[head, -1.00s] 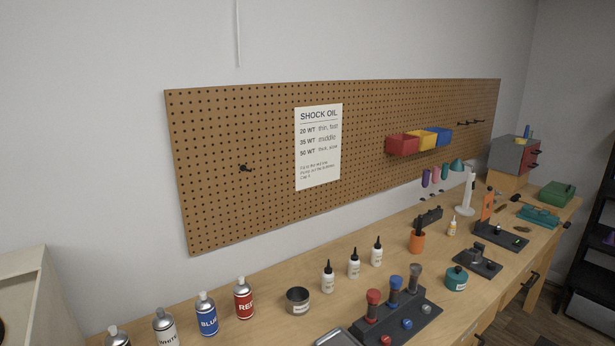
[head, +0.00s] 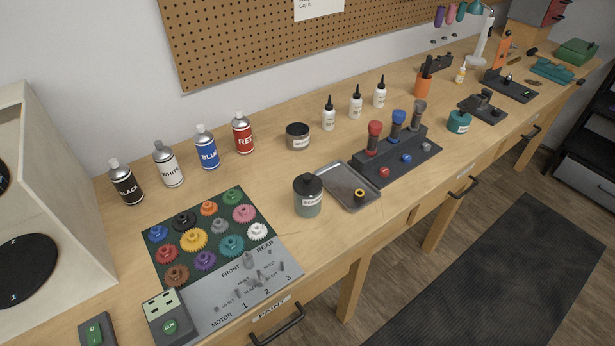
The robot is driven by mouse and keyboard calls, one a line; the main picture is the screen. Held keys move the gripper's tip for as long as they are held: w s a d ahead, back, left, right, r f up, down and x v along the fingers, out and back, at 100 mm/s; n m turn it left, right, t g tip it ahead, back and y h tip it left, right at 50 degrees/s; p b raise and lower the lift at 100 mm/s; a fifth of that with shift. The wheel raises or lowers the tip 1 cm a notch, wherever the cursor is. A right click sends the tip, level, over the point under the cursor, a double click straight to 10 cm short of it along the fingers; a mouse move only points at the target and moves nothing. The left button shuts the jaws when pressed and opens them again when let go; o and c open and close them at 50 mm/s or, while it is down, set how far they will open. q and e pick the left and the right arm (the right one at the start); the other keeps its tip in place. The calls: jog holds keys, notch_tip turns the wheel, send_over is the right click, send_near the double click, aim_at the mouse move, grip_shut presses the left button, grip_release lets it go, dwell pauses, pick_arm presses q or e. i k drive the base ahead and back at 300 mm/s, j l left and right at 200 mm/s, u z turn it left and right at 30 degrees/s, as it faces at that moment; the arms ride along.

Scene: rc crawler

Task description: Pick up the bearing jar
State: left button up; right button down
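A grey-green jar with a black lid (head: 308,196) stands upright on the workbench in the head view, just left of a shallow grey tray (head: 334,181). It looks like the bearing jar, but its small label is too small to read surely. A round dark metal tin with a white label (head: 298,137) stands behind it. A teal jar with a dark top (head: 459,122) stands farther right. Neither of my grippers is in view.
A gear board (head: 283,272) lies left of the jar. Spray cans (head: 207,149) and white dropper bottles (head: 356,104) stand behind. A dark block with red, blue and grey-topped parts (head: 404,165) sits right of the tray. Bare bench surrounds the jar's back and left.

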aim_at(309, 206)
jog(key=k+z, duration=0.15)
jog(key=z, duration=0.2)
jog(key=k+l+z, duration=0.15)
jog(key=z, duration=0.2)
jog(key=k+l+z, duration=0.15)
jog(key=z, duration=0.2)
